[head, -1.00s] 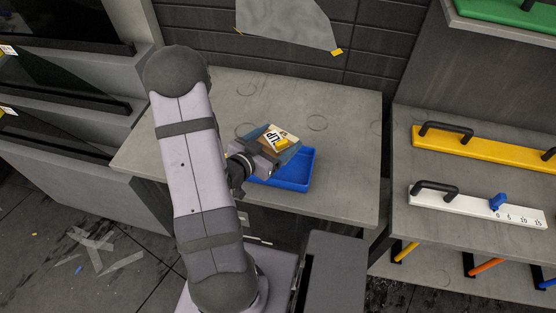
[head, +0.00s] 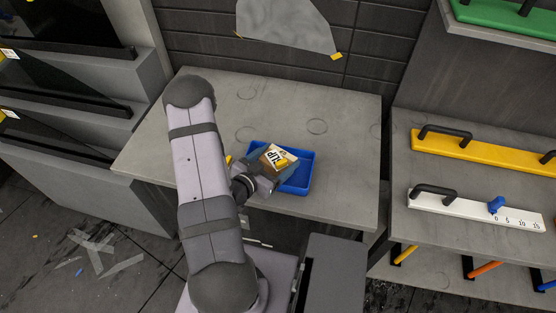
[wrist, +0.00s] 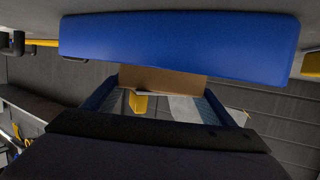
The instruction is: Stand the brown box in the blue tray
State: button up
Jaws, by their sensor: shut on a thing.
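The brown box (head: 268,158), with a white and yellow label, is held tilted at the blue tray. The blue tray (head: 311,172) sits on the grey worktop; its right part is bare and its left front is hidden by my gripper. My gripper (head: 274,168) is shut on the box, over the tray's left part. In the wrist view, a plain brown face of the box (wrist: 165,80) shows between the fingers (wrist: 160,102), with the tray's blue wall (wrist: 180,45) across the top. I cannot tell whether the box touches the tray floor.
The grey worktop (head: 340,150) is clear behind and right of the tray. A small yellow thing (head: 228,160) shows partly behind my arm. A side bench at right holds a yellow bar (head: 480,150) and a white bar (head: 475,207) with black handles. A dark tiled wall stands behind.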

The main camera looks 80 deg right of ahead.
jog(key=shift+f, duration=0.7)
jog(key=shift+f, duration=0.15)
jog(key=o, duration=1.1)
jog(key=shift+o, duration=0.2)
jog(key=shift+r, duration=0.25)
jog(key=shift+w+a+f, duration=0.1)
jog(key=shift+w+a, duration=0.1)
jog(key=shift+a, duration=0.1)
jog(key=b+v, duration=0.2)
jog(key=v, duration=0.7)
jog(key=shift+w, duration=0.1)
jog(key=shift+p+v, duration=0.3)
jog(key=shift+v, duration=0.85)
